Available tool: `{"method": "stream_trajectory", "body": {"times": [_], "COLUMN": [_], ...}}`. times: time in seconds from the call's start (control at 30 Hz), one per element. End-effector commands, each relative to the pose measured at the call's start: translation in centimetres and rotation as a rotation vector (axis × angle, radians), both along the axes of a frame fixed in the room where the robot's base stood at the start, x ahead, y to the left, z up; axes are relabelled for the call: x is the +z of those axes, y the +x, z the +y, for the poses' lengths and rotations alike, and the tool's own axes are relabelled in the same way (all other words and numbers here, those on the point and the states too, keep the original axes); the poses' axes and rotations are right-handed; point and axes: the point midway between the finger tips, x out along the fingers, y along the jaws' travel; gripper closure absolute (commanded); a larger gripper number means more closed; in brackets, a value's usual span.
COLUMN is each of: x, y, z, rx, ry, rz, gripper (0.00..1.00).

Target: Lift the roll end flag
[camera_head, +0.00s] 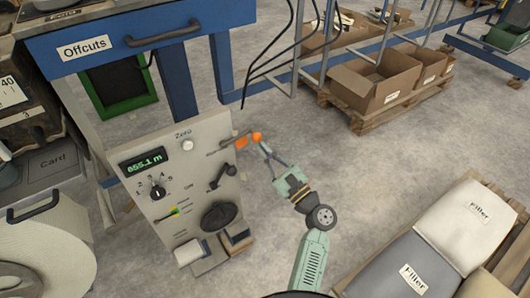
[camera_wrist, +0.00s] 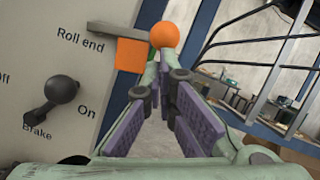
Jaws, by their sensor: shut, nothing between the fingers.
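The roll end flag is a grey bar with an orange square plate (camera_wrist: 132,55) and an orange ball (camera_wrist: 163,35) at its outer end, beside the "Roll end" label on the panel. In the head view the orange plate (camera_head: 241,143) and ball (camera_head: 257,137) stick out to the right of the panel's upper edge. The bar looks roughly level. My gripper (camera_head: 264,150) is shut and empty, its tips just below the ball. In the wrist view my gripper (camera_wrist: 162,66) points up at the ball; I cannot tell whether it touches.
The control panel (camera_head: 155,209) carries a display, knobs and a brake lever (camera_wrist: 62,90) left of my fingers. A blue Offcuts drawer (camera_head: 120,50) stands behind. Filler sacks (camera_head: 465,225) lie at the right and cardboard boxes (camera_head: 375,80) at the back. Open floor lies between.

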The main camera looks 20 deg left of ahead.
Motion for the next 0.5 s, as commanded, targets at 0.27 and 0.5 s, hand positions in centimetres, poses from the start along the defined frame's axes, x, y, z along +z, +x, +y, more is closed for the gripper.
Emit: {"method": "stream_trajectory", "body": {"times": [0.27,0.5], "x": [0.45,0.84], "y": [0.09,0.14], "z": [-0.09,-0.13], "rx": [0.000,0.000], "ry": [-0.025,-0.051], "rz": [-0.034,-0.067], "gripper": [1.00,1.00]}}
